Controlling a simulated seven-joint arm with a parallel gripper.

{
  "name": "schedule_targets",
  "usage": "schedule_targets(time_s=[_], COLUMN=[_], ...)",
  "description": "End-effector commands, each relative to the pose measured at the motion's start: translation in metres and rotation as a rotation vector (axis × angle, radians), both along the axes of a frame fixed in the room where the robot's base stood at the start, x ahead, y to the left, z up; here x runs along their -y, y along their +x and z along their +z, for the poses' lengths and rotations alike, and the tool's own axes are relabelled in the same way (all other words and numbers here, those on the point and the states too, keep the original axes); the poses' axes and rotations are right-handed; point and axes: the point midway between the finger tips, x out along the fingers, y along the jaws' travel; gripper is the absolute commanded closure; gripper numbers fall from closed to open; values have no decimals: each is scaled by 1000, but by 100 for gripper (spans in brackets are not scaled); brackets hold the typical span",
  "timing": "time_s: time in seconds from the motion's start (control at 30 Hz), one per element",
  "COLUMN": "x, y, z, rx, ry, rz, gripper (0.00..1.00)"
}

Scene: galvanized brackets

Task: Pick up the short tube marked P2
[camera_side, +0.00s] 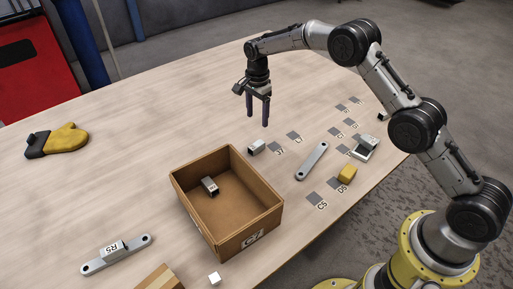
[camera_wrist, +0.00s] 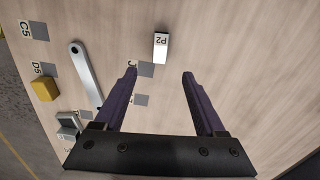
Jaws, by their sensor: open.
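The short tube marked P2 (camera_wrist: 161,46) is a pale, square-section metal piece lying on the wooden table. In the wrist view it lies beyond my fingertips, between their lines, and its label appears upside down. In the side view the tube (camera_side: 256,147) lies beside a grey marked square, behind the cardboard box. My gripper (camera_side: 257,110) points down above the table, on the far side of the tube, with its dark purple fingers apart. In the wrist view the gripper (camera_wrist: 160,73) is open with nothing between the fingers.
An open cardboard box (camera_side: 273,212) holds another short tube (camera_side: 210,186). A flat link bar (camera_side: 312,161), a yellow block (camera_side: 347,174) and a metal bracket (camera_side: 365,147) lie to the right. A piece marked R5 (camera_side: 114,248) rests on another bar. A glove (camera_side: 57,140) lies far left.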

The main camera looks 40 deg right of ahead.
Motion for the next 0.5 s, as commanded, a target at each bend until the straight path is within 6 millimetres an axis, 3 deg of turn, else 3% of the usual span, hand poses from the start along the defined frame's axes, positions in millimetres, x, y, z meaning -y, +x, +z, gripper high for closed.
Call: schedule_targets(time_s=[0.23,0.5], x=[0,0], y=[-1,-1], z=[-48,-71], rx=[-4,0], ry=[0,0], rz=[1,1], gripper=[28,28])
